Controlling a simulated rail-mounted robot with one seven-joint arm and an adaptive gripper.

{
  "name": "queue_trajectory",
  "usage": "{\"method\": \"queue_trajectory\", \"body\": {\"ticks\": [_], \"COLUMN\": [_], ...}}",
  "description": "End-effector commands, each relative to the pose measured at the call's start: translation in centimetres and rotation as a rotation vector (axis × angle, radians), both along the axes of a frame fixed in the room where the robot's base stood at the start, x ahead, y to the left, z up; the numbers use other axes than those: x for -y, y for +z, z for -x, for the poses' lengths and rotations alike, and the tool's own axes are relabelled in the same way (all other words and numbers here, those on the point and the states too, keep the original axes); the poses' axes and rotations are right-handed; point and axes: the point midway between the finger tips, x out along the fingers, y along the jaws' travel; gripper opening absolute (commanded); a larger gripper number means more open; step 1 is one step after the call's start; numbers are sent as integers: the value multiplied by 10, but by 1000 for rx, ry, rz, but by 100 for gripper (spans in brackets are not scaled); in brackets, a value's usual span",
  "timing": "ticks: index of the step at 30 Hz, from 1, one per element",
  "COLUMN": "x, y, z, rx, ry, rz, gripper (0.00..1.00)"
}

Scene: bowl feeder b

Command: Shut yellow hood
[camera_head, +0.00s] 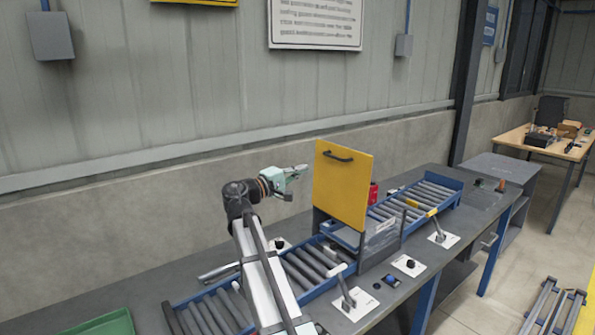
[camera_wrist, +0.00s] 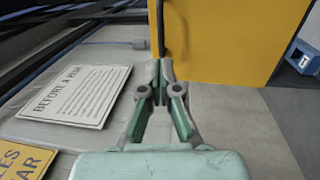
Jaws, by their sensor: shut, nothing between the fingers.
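The yellow hood (camera_head: 342,186) stands upright, raised above a grey and blue box (camera_head: 362,232) on the roller conveyor. A dark handle (camera_head: 338,156) is on its face near the top edge. My gripper (camera_head: 304,167) is shut and empty, just left of the hood near its upper edge, apart from it in the head view. In the wrist view the hood (camera_wrist: 222,40) fills the upper right, beyond the fingertips of my gripper (camera_wrist: 160,66). A dark bar, likely the handle, shows at the hood's left edge there.
The roller conveyor (camera_head: 437,191) runs along the grey bench, with lever plates (camera_head: 443,238) and knobs along its front. A red object (camera_head: 373,192) stands right behind the hood. A green tray (camera_head: 105,325) lies at lower left. The wall is behind.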

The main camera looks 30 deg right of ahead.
Motion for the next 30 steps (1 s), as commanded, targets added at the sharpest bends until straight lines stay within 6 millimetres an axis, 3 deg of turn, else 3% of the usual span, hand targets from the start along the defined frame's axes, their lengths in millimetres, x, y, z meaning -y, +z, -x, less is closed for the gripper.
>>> {"method": "queue_trajectory", "body": {"ticks": [6,15,30], "x": [45,88,99], "y": [9,14,13], "z": [-3,-6,-6], "rx": [-2,-1,-1], "ry": [-2,-1,0], "rz": [-2,-2,-2], "gripper": [0,0,0]}}
